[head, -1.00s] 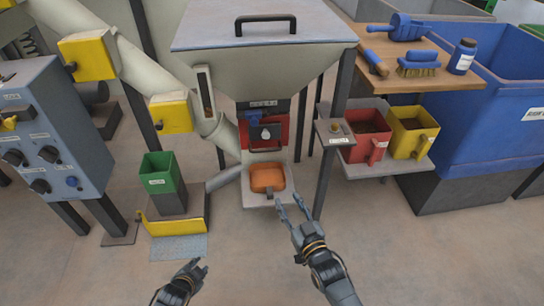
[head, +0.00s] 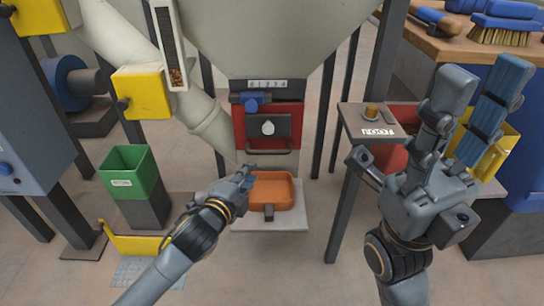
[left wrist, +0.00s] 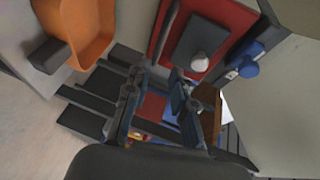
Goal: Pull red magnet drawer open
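My left gripper (head: 249,178) is below and left of the handle, beside the orange pan, not touching the drawer. In the left wrist view its fingers (left wrist: 158,112) are spread with nothing held. My right gripper (head: 440,115) is raised at the right, fingers spread and empty, well away from the drawer.
An orange pan (head: 271,187) stands on a pale shelf (head: 292,218) below the drawer. A blue knob (head: 252,103) is above the drawer front. A small post stand (head: 378,124) and red and yellow (head: 497,165) bins are at right. A green bin (head: 125,182) stands at left.

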